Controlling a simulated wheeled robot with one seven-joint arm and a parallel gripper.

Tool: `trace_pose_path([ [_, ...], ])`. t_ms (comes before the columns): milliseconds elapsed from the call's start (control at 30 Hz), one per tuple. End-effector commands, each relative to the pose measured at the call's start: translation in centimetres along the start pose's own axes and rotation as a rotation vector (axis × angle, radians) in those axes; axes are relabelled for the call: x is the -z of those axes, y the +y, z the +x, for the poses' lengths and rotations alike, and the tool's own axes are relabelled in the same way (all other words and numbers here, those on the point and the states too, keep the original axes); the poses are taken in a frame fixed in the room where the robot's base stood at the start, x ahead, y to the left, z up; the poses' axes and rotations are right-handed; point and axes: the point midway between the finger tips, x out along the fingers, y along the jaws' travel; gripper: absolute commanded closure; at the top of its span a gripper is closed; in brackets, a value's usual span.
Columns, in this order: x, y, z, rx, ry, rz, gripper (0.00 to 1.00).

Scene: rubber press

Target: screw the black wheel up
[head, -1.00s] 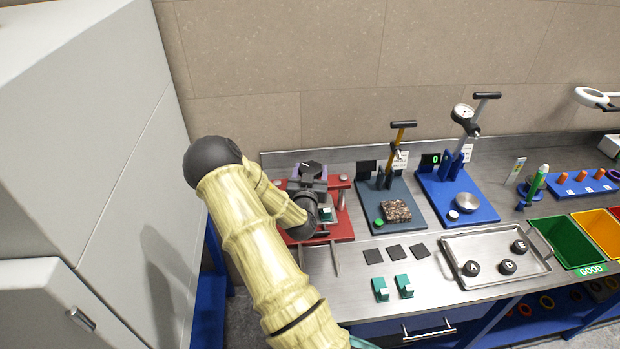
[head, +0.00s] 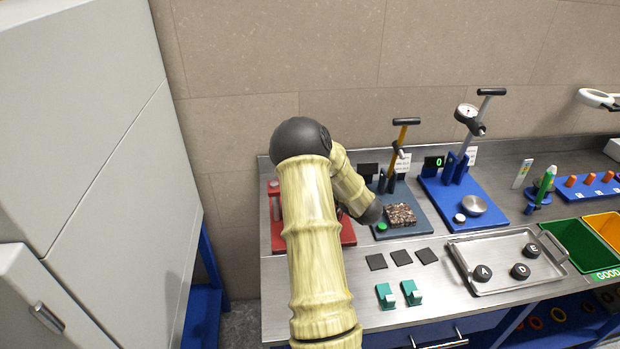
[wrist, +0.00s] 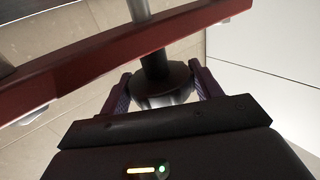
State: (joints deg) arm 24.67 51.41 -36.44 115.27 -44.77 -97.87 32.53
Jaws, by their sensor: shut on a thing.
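The black wheel (wrist: 166,92) shows in the wrist view, on a shaft by a red plate (wrist: 95,78) of the press. My gripper (wrist: 160,70) is shut on the wheel, with one dark purple finger on each side of it. In the head view the red press (head: 274,228) stands at the left end of the bench, and my arm covers most of it. The wheel and my gripper are hidden behind my arm there.
Beside the red press stand a grey-blue press (head: 418,222) and a blue press (head: 435,195). Black squares (head: 400,257), green blocks (head: 385,295) and a metal tray (head: 480,289) lie in front. A tall grey cabinet (head: 80,140) stands at the left.

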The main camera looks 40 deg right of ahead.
Motion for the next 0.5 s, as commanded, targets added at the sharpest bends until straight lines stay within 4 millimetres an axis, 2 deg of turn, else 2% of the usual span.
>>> trace_pose_path([
  [500, 0.17, 0.38, 0.10, 0.474, 0.008, -0.007, 0.59],
])
